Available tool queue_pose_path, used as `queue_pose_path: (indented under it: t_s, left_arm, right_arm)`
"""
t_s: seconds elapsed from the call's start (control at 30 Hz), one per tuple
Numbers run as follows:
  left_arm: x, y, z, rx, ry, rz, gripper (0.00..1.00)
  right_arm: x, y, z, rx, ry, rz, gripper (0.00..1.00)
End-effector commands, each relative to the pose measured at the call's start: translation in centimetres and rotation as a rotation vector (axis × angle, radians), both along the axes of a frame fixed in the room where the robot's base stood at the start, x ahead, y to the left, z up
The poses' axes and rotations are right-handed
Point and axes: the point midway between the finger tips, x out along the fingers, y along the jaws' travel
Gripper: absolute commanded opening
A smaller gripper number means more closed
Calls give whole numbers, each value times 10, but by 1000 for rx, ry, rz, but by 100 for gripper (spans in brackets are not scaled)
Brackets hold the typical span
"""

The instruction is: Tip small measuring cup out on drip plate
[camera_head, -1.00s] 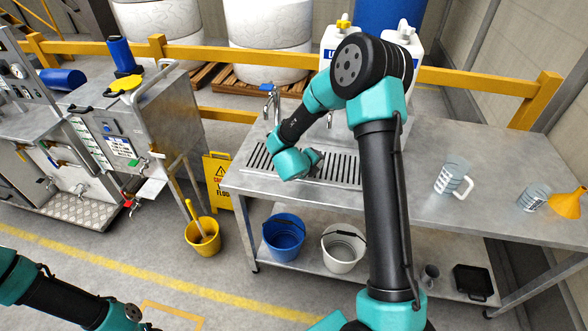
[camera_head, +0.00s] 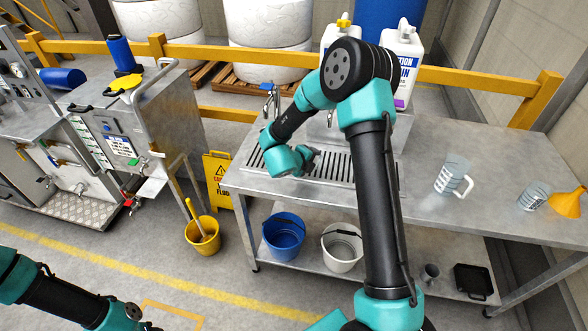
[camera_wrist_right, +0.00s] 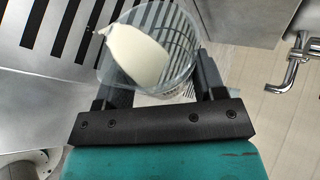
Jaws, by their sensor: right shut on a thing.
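The small measuring cup (camera_wrist_right: 182,62) is clear and holds white liquid (camera_wrist_right: 138,55), seen in the right wrist view. The liquid lies toward the left of the cup and runs to a point near its upper-left rim, so the cup looks tilted. My right gripper (camera_wrist_right: 158,92) is shut on the cup, one finger on each side. In the head view my right gripper (camera_head: 312,155) is above the slotted drip plate (camera_head: 336,167); the cup is hard to make out there. Dark slots of the drip plate (camera_wrist_right: 62,30) show beyond the cup. My left gripper is out of view.
A tap (camera_head: 269,100) stands behind the plate. A larger clear jug (camera_head: 452,174), another clear measure (camera_head: 532,197) and an orange funnel (camera_head: 567,203) stand at the right of the steel bench (camera_head: 430,210). White canisters (camera_head: 402,60) stand behind my right arm.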

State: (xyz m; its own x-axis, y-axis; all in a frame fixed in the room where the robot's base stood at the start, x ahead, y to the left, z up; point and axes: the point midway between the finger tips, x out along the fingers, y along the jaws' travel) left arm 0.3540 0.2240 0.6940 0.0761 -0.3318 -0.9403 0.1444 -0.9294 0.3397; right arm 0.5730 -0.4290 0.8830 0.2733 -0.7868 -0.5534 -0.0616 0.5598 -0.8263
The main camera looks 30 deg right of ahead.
Motion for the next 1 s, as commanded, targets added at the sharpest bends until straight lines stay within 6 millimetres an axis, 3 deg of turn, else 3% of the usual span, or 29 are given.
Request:
queue_pose_path:
  t_s: [1.0]
  left_arm:
    - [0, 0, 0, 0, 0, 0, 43]
  right_arm:
    - [11, 7, -2, -109, 148, 0, 39]
